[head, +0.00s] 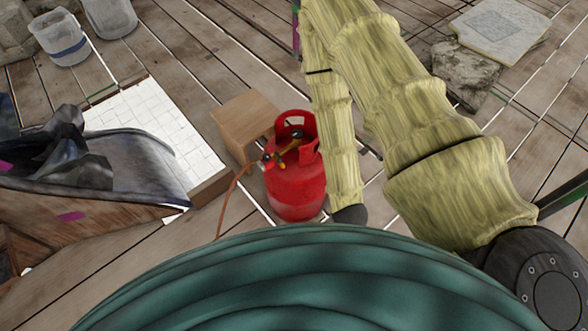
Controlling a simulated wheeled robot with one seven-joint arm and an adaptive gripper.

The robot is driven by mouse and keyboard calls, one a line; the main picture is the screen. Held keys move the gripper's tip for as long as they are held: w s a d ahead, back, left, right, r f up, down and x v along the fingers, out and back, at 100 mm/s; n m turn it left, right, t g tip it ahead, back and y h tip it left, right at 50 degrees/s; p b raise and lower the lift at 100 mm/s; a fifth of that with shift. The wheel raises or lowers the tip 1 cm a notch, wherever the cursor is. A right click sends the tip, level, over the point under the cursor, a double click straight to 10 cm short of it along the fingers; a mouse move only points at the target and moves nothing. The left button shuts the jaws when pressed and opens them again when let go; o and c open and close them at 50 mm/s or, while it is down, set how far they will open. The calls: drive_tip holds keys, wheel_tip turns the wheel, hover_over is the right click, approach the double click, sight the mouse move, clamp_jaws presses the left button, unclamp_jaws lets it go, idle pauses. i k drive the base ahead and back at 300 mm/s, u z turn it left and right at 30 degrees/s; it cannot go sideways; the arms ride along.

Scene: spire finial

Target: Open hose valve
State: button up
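A red gas cylinder (296,190) stands upright on the plank floor near the middle of the head view. A brass-coloured valve (289,155) with a dark part on it sits inside the cylinder's red collar. A thin orange hose (235,187) runs from a fitting at the valve, down and left to the floor. My arm in its pale yellow sleeve passes just right of the cylinder. A dark rounded end of the arm shows low beside the cylinder, but I make out no gripper fingers. The valve's handle position is too small to tell.
A dark sheet-covered wooden thing (80,170) fills the left side. Buckets (62,38) stand at the back left, and stone blocks (465,75) lie at the back right.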

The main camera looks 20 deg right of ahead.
sight(296, 134)
drive_tip(key=z, duration=1.5)
drive_tip(key=i, duration=0.35)
drive_tip(key=u, duration=1.5)
